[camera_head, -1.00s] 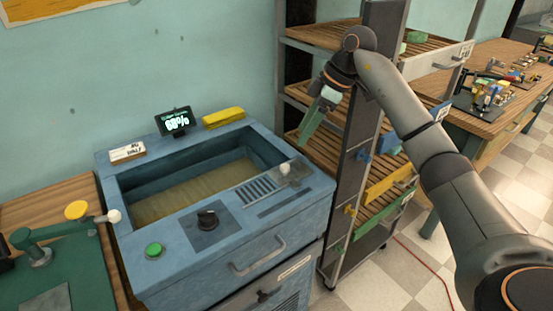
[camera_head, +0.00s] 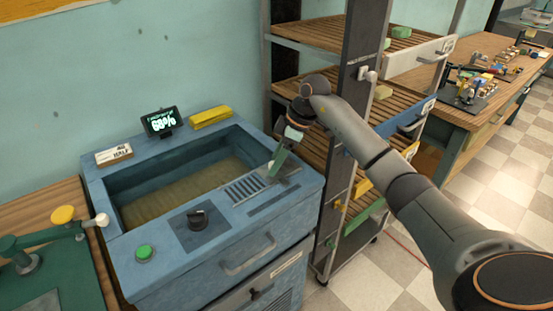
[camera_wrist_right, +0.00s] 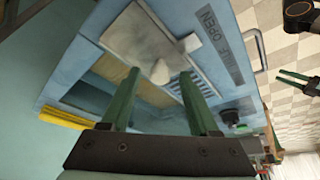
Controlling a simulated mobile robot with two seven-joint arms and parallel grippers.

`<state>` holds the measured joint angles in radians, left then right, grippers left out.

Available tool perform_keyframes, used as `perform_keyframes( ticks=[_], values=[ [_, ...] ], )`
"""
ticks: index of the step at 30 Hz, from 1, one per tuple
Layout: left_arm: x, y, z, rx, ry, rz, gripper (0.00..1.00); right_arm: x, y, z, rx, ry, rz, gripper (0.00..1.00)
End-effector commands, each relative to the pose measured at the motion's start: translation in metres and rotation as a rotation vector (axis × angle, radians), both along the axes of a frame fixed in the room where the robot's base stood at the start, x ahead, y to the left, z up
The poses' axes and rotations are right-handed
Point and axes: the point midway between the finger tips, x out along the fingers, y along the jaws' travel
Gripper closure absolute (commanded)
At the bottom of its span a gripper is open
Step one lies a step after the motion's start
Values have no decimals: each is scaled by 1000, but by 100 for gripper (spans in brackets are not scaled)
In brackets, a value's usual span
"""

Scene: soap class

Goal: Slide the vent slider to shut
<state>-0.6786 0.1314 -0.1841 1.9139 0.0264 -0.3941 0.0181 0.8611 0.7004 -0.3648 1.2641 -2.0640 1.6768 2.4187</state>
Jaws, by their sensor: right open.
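The vent slider is a grey plate (camera_head: 284,173) with a pale knob, at the right end of the slotted vent (camera_head: 245,189) on the blue cabinet's top. Most slots are uncovered. In the right wrist view the plate (camera_wrist_right: 140,38) lies beyond the fingers, beside a label ending in OPEN (camera_wrist_right: 215,34). My right gripper (camera_head: 274,170) is open, its green fingers pointing down at the knob. In the wrist view the knob (camera_wrist_right: 161,72) appears between the fingertips (camera_wrist_right: 160,75); contact cannot be told. Green fingers at the right edge look like my left gripper (camera_wrist_right: 300,82).
The blue cabinet (camera_head: 145,262) has an open basin (camera_head: 180,190), a black dial (camera_head: 197,217), a green button (camera_head: 145,252) and a display reading 68% (camera_head: 160,122). A yellow block (camera_head: 211,117) lies at the back rim. A slatted shelf rack (camera_head: 330,165) stands close at the right.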

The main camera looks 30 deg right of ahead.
Motion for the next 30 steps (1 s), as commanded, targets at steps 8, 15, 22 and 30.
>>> perform_keyframes(
  ticks=[8, 15, 22, 30],
  values=[
    [0, 0, 0, 0, 0, 0, 50, 0, 0, -1, 0, 0, 0, 39],
    [0, 0, 0, 0, 0, 0, 50, 0, 0, -1, 0, 0, 0, 66],
    [0, 0, 0, 0, 0, 0, 50, 0, 0, -1, 0, 0, 0, 92],
    [0, 0, 0, 0, 0, 0, 50, 0, 0, -1, 0, 0, 0, 100]
  ],
)
